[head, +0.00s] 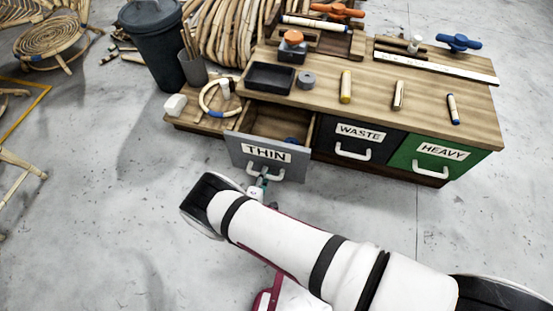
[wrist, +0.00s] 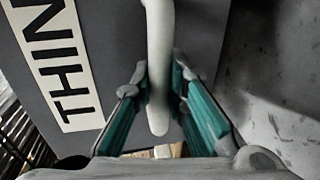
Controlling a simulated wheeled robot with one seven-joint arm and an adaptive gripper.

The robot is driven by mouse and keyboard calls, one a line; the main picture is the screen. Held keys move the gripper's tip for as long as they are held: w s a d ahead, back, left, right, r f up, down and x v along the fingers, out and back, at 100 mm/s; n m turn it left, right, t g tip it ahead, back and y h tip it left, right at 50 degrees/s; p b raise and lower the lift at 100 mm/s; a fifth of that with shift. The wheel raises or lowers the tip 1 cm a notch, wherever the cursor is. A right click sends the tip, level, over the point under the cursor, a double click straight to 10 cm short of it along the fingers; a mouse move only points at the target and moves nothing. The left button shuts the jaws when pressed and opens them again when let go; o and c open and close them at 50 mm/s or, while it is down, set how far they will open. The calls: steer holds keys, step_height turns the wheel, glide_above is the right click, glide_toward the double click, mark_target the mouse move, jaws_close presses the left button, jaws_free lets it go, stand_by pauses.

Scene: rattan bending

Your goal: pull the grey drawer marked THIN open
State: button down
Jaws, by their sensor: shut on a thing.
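The grey drawer marked THIN (head: 240,152) stands pulled out from the left end of the wooden bench, with its open inside showing. Something blue (head: 291,140) lies inside it. My gripper (head: 262,180) is at the drawer's white handle, low on its front. In the wrist view the two teal-sided fingers (wrist: 160,105) are shut on the white handle (wrist: 159,60), one on each side. The THIN label (wrist: 62,60) shows at the left of the wrist view. My arm hides part of the floor in front of the drawer.
The dark WASTE drawer (head: 340,145) and green HEAVY drawer (head: 425,165) are shut to the right. A black tray (head: 270,78) and several short rods lie on the bench top (head: 370,75). A dark bin (head: 158,45) stands at back left. The floor (head: 110,210) at left is clear.

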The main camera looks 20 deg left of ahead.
steer(key=shift+f+p+v, duration=0.1)
steer(key=shift+f+v, duration=0.1)
steer(key=shift+v, duration=0.7)
steer(key=shift+f+p+v, duration=0.1)
steer(key=shift+f+v, duration=0.05)
steer(key=shift+v, duration=0.7)
steer(key=shift+f+p+v, duration=0.1)
steer(key=shift+f+v, duration=0.1)
steer(key=shift+v, duration=0.7)
steer(key=shift+s, duration=0.1)
steer(key=c, duration=1.6)
jaws_free()
steer(key=shift+o, duration=0.2)
steer(key=v, duration=1.2)
